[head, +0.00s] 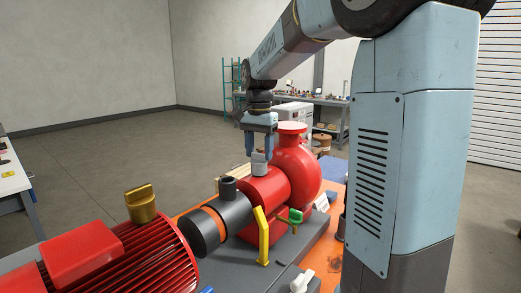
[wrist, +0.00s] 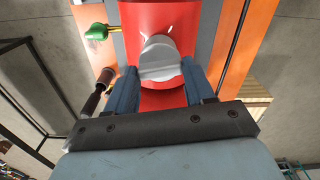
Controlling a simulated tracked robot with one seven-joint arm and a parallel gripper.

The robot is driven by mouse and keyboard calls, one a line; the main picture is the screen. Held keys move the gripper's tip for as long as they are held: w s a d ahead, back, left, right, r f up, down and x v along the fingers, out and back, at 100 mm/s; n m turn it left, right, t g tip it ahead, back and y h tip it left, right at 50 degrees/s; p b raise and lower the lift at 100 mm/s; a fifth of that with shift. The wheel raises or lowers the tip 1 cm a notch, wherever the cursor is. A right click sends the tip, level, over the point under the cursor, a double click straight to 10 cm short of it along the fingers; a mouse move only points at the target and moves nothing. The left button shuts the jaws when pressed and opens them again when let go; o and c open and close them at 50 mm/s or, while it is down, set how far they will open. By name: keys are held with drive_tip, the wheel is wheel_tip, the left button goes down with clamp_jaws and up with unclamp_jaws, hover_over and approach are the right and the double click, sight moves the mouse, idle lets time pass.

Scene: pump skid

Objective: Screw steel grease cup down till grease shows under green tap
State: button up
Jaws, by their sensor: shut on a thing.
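The steel grease cup (head: 260,163) stands upright on top of the red bearing housing (head: 264,186) in the head view. In the wrist view the cup (wrist: 160,58) shows its grey top with a raised bar across it. My gripper (head: 260,152) comes straight down from above, with one blue finger on each side of the cup, shut on it. The fingers also flank the cup in the wrist view (wrist: 160,82). The green tap (head: 295,216) sits low on the near side of the housing, and at the upper left in the wrist view (wrist: 96,32). I can make out no grease under it.
The red pump casing (head: 297,168) stands close behind my gripper.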

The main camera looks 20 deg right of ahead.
drive_tip(key=shift+w+a+r, duration=0.1)
drive_tip(key=o, duration=1)
drive_tip(key=shift+o, duration=0.2)
wheel_tip(320, 180, up, 14)
drive_tip(key=shift+f, duration=0.2)
